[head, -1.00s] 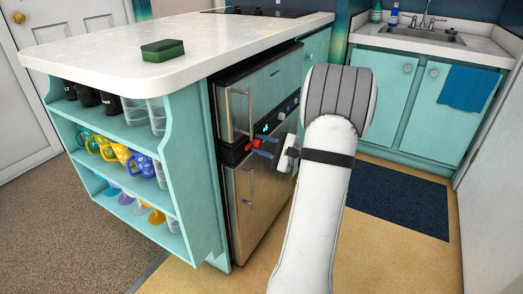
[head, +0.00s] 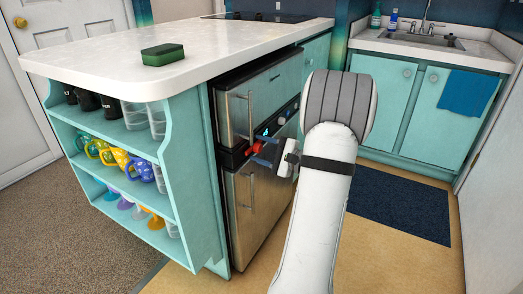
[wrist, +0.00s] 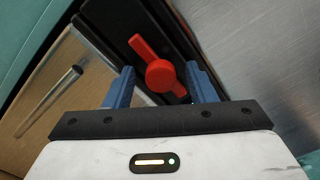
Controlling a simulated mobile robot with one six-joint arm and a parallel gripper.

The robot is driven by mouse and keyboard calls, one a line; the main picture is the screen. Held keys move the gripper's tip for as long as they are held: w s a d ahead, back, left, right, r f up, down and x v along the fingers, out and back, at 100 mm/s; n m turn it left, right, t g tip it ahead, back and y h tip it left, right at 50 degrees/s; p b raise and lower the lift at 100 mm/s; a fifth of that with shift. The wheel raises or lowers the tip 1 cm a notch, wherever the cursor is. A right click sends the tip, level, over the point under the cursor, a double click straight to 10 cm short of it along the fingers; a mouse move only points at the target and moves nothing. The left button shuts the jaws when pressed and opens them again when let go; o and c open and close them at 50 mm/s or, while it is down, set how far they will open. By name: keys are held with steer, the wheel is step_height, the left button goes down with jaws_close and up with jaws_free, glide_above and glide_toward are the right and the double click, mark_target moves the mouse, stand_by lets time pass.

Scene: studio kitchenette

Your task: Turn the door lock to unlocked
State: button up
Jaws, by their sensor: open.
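The door lock is a red turn knob (wrist: 160,76) with a lever arm, set on a black strip of the steel-fronted appliance. In the wrist view its long arm points to the upper left and a shorter end to the lower right. It also shows in the head view (head: 253,147), partly behind a finger. My gripper (wrist: 160,72) is open, with one blue finger on either side of the knob and a visible gap at the left. In the head view my gripper (head: 264,151) is at the appliance front. I cannot tell whether a finger touches the knob.
Steel doors with bar handles (head: 252,192) lie above and below the black strip. A white counter (head: 200,45) with a green sponge (head: 163,54) overhangs at the left. Shelves of mugs (head: 115,160) face left. Open floor and a dark blue mat (head: 398,205) lie to the right.

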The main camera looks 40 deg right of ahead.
steer(key=p+v, duration=0.2)
steer(key=v, duration=0.5)
steer(key=shift+s+d+p, duration=0.15)
steer(key=shift+s+p, duration=0.2)
steer(key=shift+p, duration=0.05)
stand_by(0.3)
